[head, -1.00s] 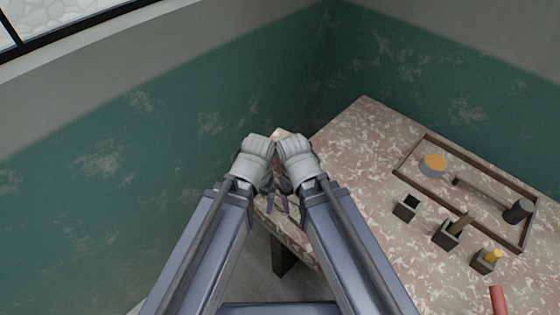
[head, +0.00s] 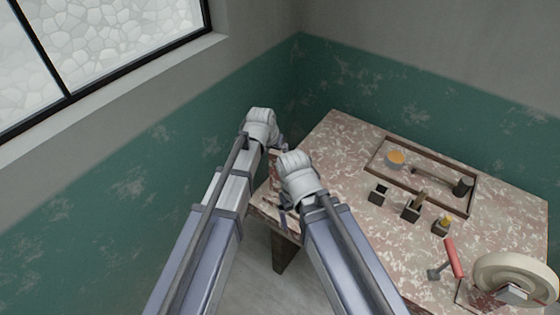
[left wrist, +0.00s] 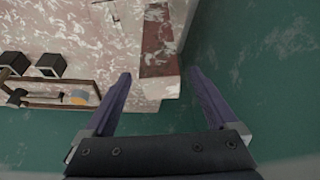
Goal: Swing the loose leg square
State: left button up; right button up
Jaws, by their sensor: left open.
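My left gripper (head: 281,145) is over the far left edge of the mottled table. In the left wrist view its two dark fingers (left wrist: 163,85) are spread, with a pale block-like piece (left wrist: 158,88) and a red-brown strip (left wrist: 158,42) showing between and beyond them. I cannot tell whether the fingers touch it, or whether this piece is the loose leg. A dark leg (head: 284,252) stands under the table's near left corner. My right gripper (head: 283,218) points down near that corner; its jaws are too small and hidden to judge.
A red-handled hammer (head: 453,258) and a pale wheel (head: 515,278) are at right. Green walls close in behind and left.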

pick_arm(q)
jog(key=b+x, duration=0.7)
jog(key=x, duration=0.1)
dwell(0.4)
jog(key=shift+r, duration=0.1)
jog(key=shift+c, duration=0.4)
grip_shut()
dwell(0.4)
